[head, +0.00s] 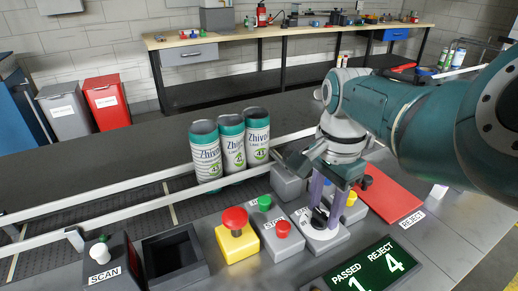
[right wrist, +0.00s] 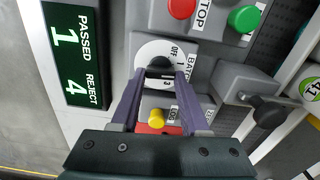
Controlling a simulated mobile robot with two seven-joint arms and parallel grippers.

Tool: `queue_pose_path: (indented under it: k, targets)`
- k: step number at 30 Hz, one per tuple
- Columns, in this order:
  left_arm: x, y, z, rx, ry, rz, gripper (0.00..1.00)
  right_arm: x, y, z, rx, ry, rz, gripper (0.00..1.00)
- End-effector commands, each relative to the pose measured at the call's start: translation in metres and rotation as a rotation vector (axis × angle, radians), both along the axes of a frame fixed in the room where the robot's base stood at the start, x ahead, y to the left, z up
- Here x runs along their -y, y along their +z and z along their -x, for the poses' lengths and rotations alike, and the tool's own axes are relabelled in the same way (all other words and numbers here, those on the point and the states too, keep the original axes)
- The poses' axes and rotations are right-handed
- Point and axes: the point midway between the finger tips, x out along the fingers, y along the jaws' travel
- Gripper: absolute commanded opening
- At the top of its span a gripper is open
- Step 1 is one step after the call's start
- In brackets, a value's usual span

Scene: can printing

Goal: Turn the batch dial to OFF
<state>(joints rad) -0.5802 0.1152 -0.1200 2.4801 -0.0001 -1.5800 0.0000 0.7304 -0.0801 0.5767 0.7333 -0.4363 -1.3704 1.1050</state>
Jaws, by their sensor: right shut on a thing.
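The batch dial (head: 318,222) is a white round plate with a black knob on a grey box. In the right wrist view the dial (right wrist: 147,52) shows the marks OFF and 1 beside the knob, with the BATCH label partly hidden. My right gripper (head: 321,210) reaches down over the dial. In the right wrist view its purple fingers (right wrist: 160,75) are closed on either side of the black knob (right wrist: 161,68). The fingers partly cover the knob and the lower marks, so its exact setting is hard to read. My left gripper is not in view.
A red emergency button (head: 235,219) on a yellow box and a green-and-red button box (head: 283,229) stand left of the dial. A counter display (head: 366,275) reads passed 1, reject 4. A red reject mat (head: 395,200) lies right. Three cans (head: 231,142) stand behind.

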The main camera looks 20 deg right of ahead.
Motion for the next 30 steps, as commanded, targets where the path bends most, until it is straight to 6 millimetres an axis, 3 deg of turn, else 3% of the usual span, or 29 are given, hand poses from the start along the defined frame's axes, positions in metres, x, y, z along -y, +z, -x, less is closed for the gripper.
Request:
queue_pose_path:
  k: [21, 30]
  targets:
    - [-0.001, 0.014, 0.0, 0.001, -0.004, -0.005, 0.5, -0.001, 0.001, -0.003, -0.001, 0.671, -0.001, 0.0]
    - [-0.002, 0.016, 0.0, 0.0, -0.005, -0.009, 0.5, -0.002, 0.001, -0.003, -0.002, 0.875, -0.003, 0.0]
